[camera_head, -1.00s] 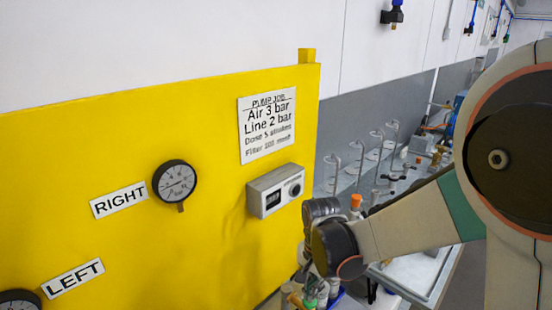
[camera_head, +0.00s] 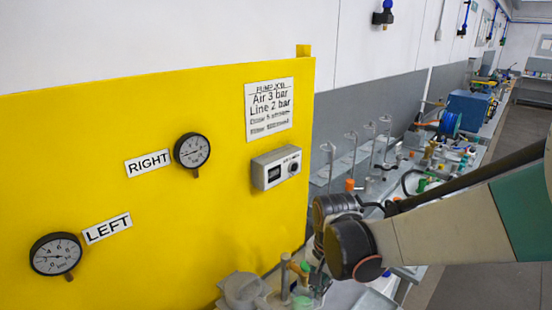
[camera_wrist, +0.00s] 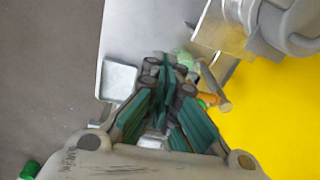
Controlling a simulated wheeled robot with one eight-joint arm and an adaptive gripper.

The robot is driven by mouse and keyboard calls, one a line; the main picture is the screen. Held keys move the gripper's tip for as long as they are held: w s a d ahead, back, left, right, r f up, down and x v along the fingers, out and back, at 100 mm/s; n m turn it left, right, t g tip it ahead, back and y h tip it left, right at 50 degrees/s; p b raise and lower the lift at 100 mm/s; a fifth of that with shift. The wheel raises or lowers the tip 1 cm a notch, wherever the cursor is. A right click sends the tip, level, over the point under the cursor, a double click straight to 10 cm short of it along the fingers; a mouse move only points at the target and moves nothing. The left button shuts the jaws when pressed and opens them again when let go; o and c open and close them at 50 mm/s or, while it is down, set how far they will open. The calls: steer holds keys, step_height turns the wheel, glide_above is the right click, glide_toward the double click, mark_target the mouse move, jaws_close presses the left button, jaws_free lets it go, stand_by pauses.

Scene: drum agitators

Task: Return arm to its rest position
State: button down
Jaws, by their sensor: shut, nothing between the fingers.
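My arm reaches in from the right edge in the head view, with its dark wrist joint in front of the bench just right of the yellow panel (camera_head: 110,130). My gripper (camera_wrist: 167,72) shows in the wrist view with its teal-padded fingers brought together at the tips. Nothing is held between them. It points down towards the bench and its small items, apart from the panel. In the head view the fingers are mostly hidden behind or below the wrist.
The panel bears a right gauge (camera_head: 192,150), a left gauge (camera_head: 56,254), a display box (camera_head: 276,167) and a paper sign (camera_head: 268,109). Bench clutter (camera_head: 300,285) lies below the wrist. A blue box (camera_head: 468,111) stands farther back. Grey floor (camera_head: 470,290) is clear at right.

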steer(key=s+d+f+n+t+b, duration=0.1)
steer(key=s+d+n+t+b, duration=0.5)
steer(key=s+b, duration=0.7)
steer(key=d+n+b, duration=0.1)
steer(key=d+n, duration=0.1)
steer(key=d, duration=0.1)
steer(key=shift+f, duration=0.25)
